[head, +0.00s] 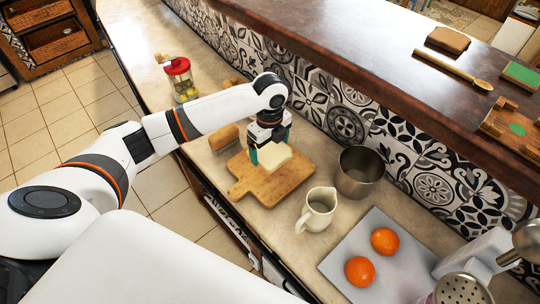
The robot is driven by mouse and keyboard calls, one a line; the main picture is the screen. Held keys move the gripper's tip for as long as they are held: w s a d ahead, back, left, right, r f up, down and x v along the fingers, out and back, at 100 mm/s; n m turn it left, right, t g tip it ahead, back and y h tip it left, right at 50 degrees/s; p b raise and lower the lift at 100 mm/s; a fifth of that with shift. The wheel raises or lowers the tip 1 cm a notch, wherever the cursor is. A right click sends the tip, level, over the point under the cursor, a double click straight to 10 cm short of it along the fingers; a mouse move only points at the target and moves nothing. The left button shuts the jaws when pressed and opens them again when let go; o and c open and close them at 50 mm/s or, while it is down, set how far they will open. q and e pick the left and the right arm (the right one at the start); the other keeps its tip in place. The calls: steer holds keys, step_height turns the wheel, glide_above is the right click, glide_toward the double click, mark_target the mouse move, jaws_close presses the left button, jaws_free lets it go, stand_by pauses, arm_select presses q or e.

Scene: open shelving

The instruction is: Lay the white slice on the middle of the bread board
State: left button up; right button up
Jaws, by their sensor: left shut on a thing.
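The bread board (268,190) is a wooden board with a handle at its left, lying on the lower counter. The white slice (274,157) is at the far part of the board. My left gripper (269,155) points down over the board and is shut on the slice. I cannot tell whether the slice touches the board or is just above it. The gripper's fingers hide part of the slice. My right gripper is not in view.
A cream jug (317,210) and a metal pot (359,172) stand right of the board. Two oranges (384,241) lie on a grey tray (340,263). A red-lidded jar (181,80) and bread (223,137) are at the left. A raised ledge (380,65) runs behind.

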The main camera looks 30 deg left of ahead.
mark_target(270, 150)
arm_select(q)
step_height(270, 150, down, 4)
steer(key=shift+f+p, duration=0.25)
steer(key=shift+p, duration=0.15)
steer(key=shift+f, duration=0.15)
steer(key=shift+f, duration=0.1)
steer(key=o, duration=0.6)
step_height(270, 150, up, 12)
steer(key=shift+r+b, duration=0.2)
steer(key=shift+b, duration=0.65)
steer(key=shift+f, duration=0.1)
